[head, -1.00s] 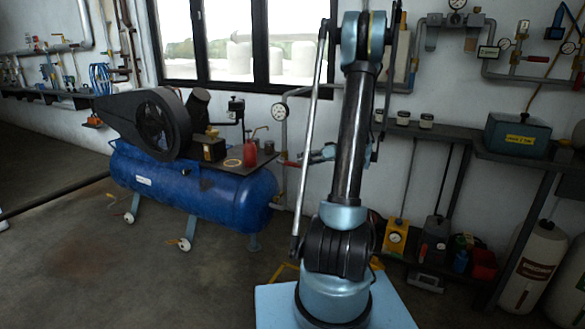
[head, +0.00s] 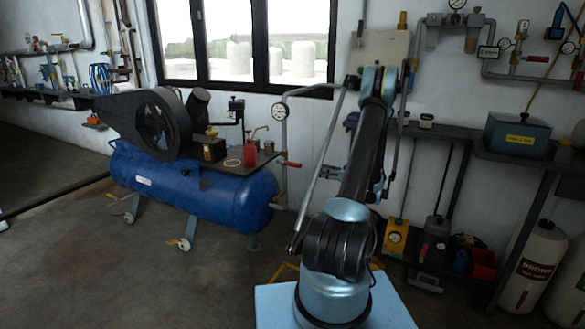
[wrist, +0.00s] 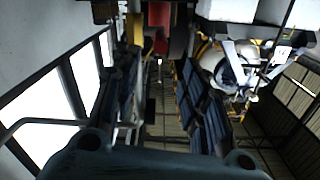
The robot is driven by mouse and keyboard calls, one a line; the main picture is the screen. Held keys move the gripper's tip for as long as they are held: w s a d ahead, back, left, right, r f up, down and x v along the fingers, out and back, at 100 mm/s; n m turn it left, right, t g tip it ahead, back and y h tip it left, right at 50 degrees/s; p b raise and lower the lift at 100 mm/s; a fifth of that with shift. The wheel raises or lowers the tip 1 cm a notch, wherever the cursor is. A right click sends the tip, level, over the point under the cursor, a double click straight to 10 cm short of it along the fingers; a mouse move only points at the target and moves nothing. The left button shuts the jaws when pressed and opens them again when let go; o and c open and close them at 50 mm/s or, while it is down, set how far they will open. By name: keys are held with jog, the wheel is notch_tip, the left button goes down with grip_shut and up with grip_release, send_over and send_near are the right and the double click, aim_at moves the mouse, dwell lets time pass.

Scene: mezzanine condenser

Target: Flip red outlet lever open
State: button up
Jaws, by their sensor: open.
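The red outlet lever (head: 291,164) sticks out to the right from the vertical outlet pipe, below a round gauge (head: 280,112) and beside the blue compressor tank (head: 200,195). It lies roughly level. My gripper (head: 379,184) is partly hidden behind my arm in the head view, to the right of the lever and apart from it. It is open and I see nothing held in it. In the wrist view, its dark teal body (wrist: 160,164) fills the bottom edge. I cannot make out the lever in the wrist view.
A red can (head: 250,153) stands on the compressor's top plate. A workbench with a teal box (head: 518,135) and a lower shelf of tools run along the right wall. Tall white cylinders (head: 533,265) stand at the front right. The floor before the tank is open.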

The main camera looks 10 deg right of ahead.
aim_at(293, 164)
jog(key=x, duration=1.6)
grip_shut()
